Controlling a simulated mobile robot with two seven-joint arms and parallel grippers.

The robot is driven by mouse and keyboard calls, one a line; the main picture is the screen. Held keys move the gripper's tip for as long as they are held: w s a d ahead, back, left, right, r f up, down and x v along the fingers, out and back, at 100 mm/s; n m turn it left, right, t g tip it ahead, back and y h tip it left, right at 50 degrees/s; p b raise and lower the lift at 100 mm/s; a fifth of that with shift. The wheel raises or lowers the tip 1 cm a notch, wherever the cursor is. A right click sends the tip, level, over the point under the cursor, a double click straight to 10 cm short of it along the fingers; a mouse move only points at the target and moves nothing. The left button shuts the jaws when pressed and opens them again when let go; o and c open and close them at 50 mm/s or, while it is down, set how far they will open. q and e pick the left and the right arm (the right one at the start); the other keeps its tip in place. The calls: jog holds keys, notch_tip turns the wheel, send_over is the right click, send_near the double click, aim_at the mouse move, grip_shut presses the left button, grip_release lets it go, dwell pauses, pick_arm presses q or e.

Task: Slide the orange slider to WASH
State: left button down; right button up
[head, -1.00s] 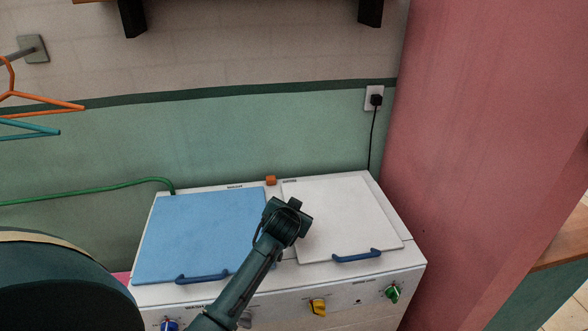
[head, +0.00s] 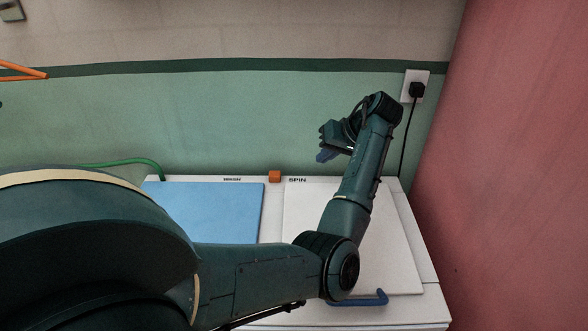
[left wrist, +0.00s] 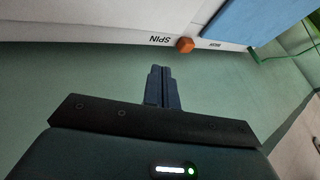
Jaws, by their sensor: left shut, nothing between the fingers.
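The orange slider (head: 275,176) is a small block on the back strip of the white machine, between the WASH label (head: 232,179) and the SPIN label (head: 297,180). It sits closer to SPIN. It also shows in the left wrist view (left wrist: 185,45), with SPIN to its left and WASH to its right. My left gripper (head: 325,156) is above the back edge of the white lid, to the right of the slider and apart from it. Its blue fingers (left wrist: 162,80) are shut and empty. My right gripper is not in view.
The blue lid (head: 210,210) and white lid (head: 390,250) are closed, and a blue handle (head: 370,299) is on the white one. A green hose (head: 130,163) runs at the back left. A black plug (head: 416,90) and cord are on the wall at right.

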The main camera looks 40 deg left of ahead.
aim_at(275, 176)
pick_arm(q)
jog(key=x, duration=1)
jog(key=shift+s+a, duration=0.7)
jog(key=shift+a, duration=0.25)
jog(key=shift+s+a+p, duration=0.4)
jog(key=shift+s+a, duration=0.05)
jog(key=shift+a, duration=0.15)
jog(key=shift+s, duration=0.1)
